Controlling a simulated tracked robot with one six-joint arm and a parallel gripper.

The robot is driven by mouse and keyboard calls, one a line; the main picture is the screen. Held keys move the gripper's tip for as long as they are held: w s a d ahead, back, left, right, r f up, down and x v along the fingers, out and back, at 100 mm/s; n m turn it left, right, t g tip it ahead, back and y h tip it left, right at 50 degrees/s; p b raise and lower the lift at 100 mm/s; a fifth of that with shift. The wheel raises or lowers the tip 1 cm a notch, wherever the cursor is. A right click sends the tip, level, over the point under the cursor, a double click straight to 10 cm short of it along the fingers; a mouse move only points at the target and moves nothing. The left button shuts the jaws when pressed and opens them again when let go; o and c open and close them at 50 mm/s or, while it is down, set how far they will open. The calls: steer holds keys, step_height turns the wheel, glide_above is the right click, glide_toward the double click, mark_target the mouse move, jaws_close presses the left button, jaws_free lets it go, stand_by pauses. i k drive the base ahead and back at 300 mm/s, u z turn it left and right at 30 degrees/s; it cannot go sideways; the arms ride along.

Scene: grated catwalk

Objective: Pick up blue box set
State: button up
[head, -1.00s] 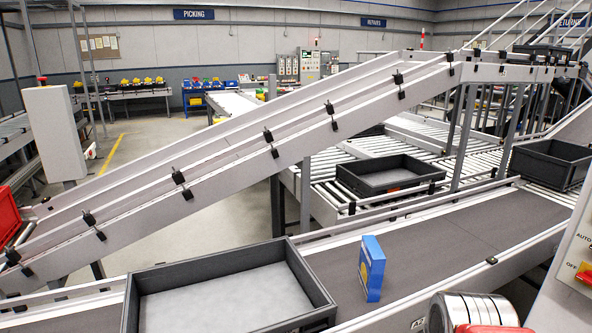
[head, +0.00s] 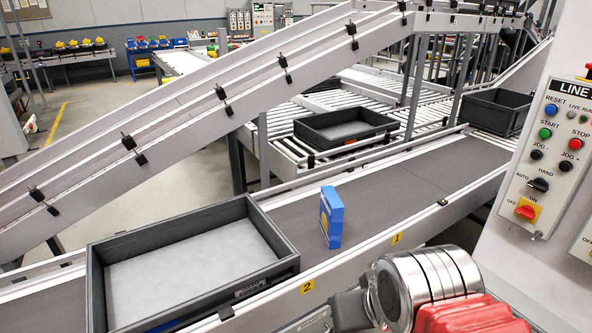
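Part of my arm, silver rings and a red section, shows at the lower right, in front of the conveyor's near side rail. My gripper's fingers are not in the picture, so I cannot see them.
The large tray (head: 276,234) with a grey floor sits on the belt at the lower left. A control panel (head: 547,150) with buttons rises at the right. An inclined conveyor (head: 200,117) crosses behind. More black trays (head: 346,142) rest on rollers beyond. The belt right of the box is clear.

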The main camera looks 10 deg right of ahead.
mark_target(332, 210)
steer(key=u, duration=0.05)
steer(key=k, duration=0.65)
steer(key=u, duration=0.4)
steer(key=i, duration=1.65)
steer(key=u, duration=0.15)
